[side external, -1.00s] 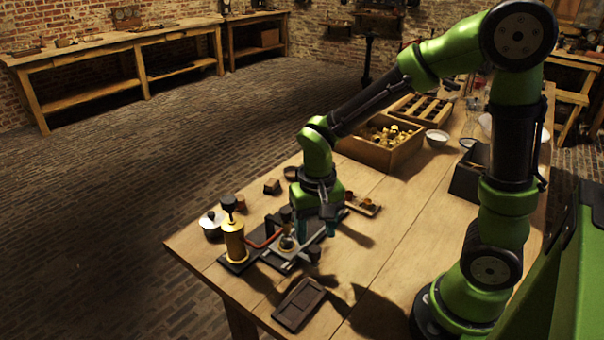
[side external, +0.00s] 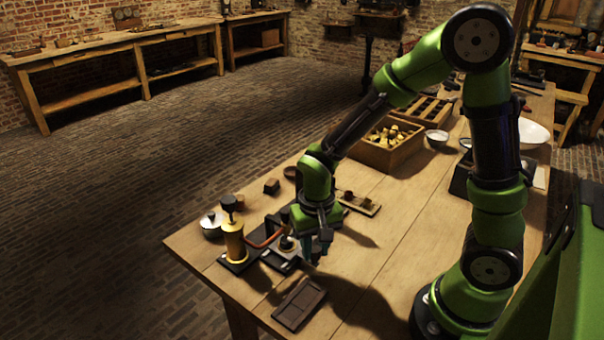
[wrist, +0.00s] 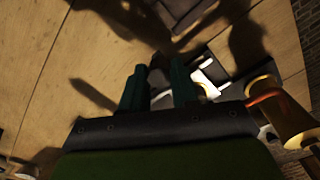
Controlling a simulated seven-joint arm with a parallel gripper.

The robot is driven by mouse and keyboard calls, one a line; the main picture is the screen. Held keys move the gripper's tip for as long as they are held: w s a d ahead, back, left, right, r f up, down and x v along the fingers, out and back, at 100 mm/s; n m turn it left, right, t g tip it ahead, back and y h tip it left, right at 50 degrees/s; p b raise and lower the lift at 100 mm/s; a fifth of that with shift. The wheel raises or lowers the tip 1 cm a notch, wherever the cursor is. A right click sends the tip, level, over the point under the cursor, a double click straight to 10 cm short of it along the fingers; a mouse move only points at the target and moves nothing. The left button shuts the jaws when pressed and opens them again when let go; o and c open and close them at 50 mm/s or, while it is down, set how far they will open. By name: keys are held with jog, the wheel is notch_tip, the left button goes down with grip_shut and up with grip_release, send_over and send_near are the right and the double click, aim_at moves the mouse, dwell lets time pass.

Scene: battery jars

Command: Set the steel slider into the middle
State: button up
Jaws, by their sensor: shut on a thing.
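My gripper (side external: 315,247) is low over the front of the table, at the right end of the dark fixture (side external: 282,262). In the wrist view its two teal fingers (wrist: 159,85) are closed on a small pale grey piece, which looks like the steel slider (wrist: 162,101). Most of the slider is hidden by the fingers and the gripper body. The fixture's bright metal part (wrist: 212,74) shows just right of the fingers. I cannot tell whether the slider touches the fixture.
A brass cylinder (side external: 234,243) with a dark knob and a red bent handle (side external: 266,237) stand left of my gripper. A dark flat tray (side external: 299,304) lies in front. A small wooden rack (side external: 360,203) and a wooden crate (side external: 382,151) stand behind.

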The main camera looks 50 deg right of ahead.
grip_shut()
jog(key=d, duration=0.8)
jog(key=o, duration=0.9)
grip_release()
notch_tip(320, 180, up, 17)
jog(key=shift+w, duration=0.1)
